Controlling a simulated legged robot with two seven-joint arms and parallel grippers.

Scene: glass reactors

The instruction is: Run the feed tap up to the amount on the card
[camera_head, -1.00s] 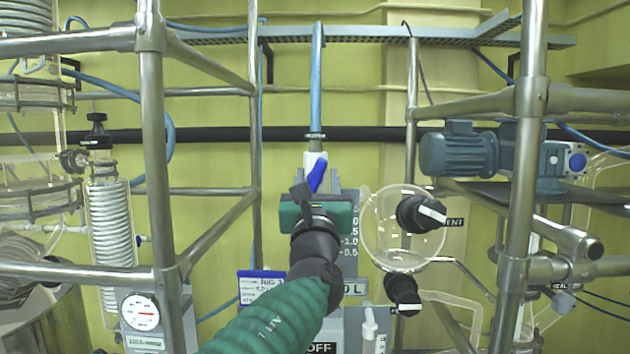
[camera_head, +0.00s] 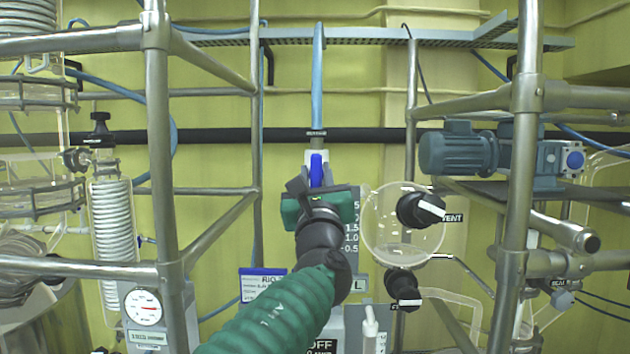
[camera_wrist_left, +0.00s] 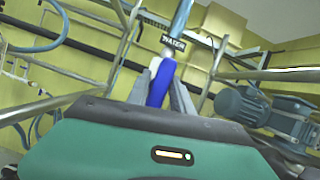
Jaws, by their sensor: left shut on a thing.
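The feed tap has a blue lever (camera_head: 316,170) on a pale body below a blue hose (camera_head: 318,80). The lever stands nearly upright in the head view. My left gripper (camera_head: 316,182) is shut on it; the left wrist view shows the lever (camera_wrist_left: 155,86) between the two grey fingers. A collar above the tap carries a label (camera_wrist_left: 173,42) that seems to read WATER. The blue-headed card (camera_head: 262,284) hangs left of my forearm; its writing is too small to read. A scale (camera_head: 351,228) shows right of my gripper. Its lower part and the vessel behind are mostly hidden by my arm.
A round glass vessel (camera_head: 385,235) with black VENT (camera_head: 420,209) and lower (camera_head: 403,290) knobs stands close right. Steel frame posts (camera_head: 160,150) rise on both sides. A blue-grey motor (camera_head: 458,152) sits on the right, a dial gauge (camera_head: 143,306) lower left.

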